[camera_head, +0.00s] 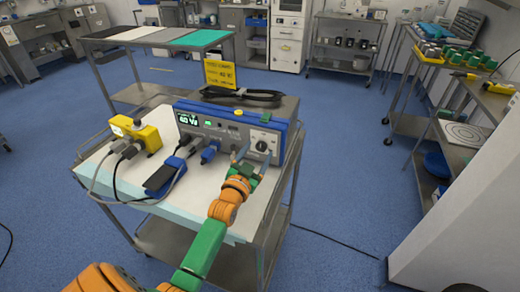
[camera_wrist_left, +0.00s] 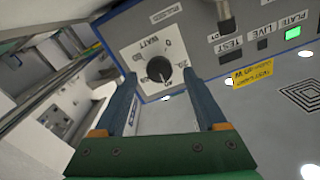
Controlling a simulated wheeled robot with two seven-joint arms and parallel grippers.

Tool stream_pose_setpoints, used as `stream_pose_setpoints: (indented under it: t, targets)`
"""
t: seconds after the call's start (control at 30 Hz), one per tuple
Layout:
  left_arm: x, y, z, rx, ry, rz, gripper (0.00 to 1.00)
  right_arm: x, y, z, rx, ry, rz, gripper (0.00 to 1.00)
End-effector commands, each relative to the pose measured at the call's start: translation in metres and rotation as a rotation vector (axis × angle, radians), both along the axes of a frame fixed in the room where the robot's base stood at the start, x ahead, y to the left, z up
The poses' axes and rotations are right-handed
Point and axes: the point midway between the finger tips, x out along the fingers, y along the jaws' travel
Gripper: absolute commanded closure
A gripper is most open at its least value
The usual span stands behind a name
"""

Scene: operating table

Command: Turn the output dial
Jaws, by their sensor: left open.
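The output dial (camera_head: 262,146) is a round black knob on a white square plate at the right end of the front panel of a blue-and-grey console (camera_head: 228,131). In the left wrist view the dial (camera_wrist_left: 158,69) has a light pointer mark and sits between the fingertips, as seen from behind them. My left gripper (camera_head: 251,158) is open in front of the panel's right end. In the left wrist view its two blue-grey fingers (camera_wrist_left: 159,76) lie on either side of the dial. I cannot tell whether they touch it. My right gripper is not in view.
Plugs and cables (camera_head: 208,152) sit at the panel left of the dial. A yellow box (camera_head: 146,139) and a foot pedal (camera_head: 160,178) lie on the cart's top (camera_head: 112,180). Blue floor around the cart is mostly clear.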

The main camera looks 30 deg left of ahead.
Motion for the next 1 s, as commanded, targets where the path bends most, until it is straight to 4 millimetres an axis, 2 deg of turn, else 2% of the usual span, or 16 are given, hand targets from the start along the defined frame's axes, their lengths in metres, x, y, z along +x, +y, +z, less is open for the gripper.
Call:
stream_pose_setpoints:
  t: [0.1,0.2,0.43,0.47,0.7,0.73,0.87,1.0]
  targets:
    - [0.013,0.003,-0.001,0.000,-0.001,-0.001,0.26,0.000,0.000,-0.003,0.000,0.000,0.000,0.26]
    - [0.018,0.004,0.000,0.001,0.001,-0.001,0.26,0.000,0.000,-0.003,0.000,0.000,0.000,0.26]
    - [0.019,0.004,0.000,0.001,0.000,0.000,0.26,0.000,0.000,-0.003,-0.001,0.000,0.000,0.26]
    - [0.019,0.004,0.000,0.001,0.000,0.000,0.29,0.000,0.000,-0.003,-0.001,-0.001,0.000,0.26]
    - [0.019,0.004,0.000,0.001,0.000,0.000,0.94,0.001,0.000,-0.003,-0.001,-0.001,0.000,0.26]
    - [0.019,0.004,0.000,0.001,0.000,0.000,1.00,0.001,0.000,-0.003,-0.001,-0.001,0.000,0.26]
    - [0.019,0.004,0.002,-0.047,-0.010,-0.001,1.00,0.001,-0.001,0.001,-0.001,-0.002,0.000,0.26]
    - [0.019,0.005,0.003,-0.288,-0.068,-0.002,1.00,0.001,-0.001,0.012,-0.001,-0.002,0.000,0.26]
